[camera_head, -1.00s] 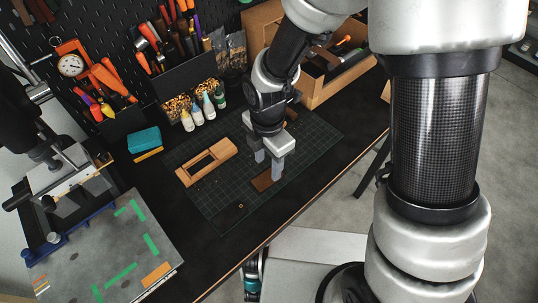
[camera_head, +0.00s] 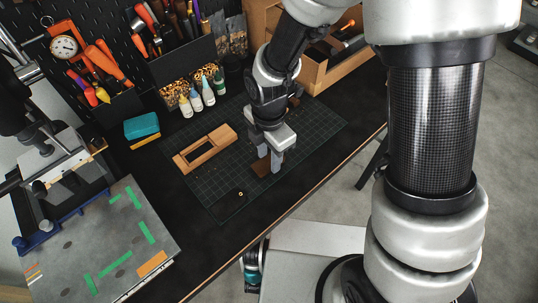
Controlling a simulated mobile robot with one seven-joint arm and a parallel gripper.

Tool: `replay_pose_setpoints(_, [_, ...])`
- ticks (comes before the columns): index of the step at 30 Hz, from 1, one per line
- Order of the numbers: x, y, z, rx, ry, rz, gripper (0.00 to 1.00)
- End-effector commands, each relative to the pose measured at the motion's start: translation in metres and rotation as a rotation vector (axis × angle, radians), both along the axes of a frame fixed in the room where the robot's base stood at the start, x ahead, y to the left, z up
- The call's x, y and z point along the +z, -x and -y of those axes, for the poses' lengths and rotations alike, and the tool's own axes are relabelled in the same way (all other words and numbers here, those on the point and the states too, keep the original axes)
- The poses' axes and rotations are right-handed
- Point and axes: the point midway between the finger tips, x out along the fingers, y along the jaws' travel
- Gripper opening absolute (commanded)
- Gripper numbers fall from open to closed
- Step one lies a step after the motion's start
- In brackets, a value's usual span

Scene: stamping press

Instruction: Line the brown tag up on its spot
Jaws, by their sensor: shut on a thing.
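The brown tag (camera_head: 261,167) is a small flat dark-brown piece at the cutting mat, partly hidden by my fingers. My gripper (camera_head: 269,162) points down over the mat and is shut on the tag. I cannot tell whether the tag touches the mat or is just above it. The grey plate (camera_head: 75,255) of the stamping press at lower left carries several green tape marks (camera_head: 147,232) and an orange strip (camera_head: 152,263). Which of these marks the tag's spot is not clear from this view.
A wooden frame block (camera_head: 205,148) lies on the dark green mat (camera_head: 222,190), left of my gripper. Small bottles (camera_head: 196,100), a teal block (camera_head: 142,125) and a wooden box (camera_head: 318,83) stand behind. Dark table is bare between mat and plate.

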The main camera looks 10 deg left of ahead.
Motion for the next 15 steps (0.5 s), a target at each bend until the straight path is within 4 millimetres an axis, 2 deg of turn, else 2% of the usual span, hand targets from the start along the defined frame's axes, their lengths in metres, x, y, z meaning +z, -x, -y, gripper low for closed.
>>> replay_pose_setpoints(15, [0.034, 0.000, 0.000, -0.001, -0.001, 0.001, 0.19])
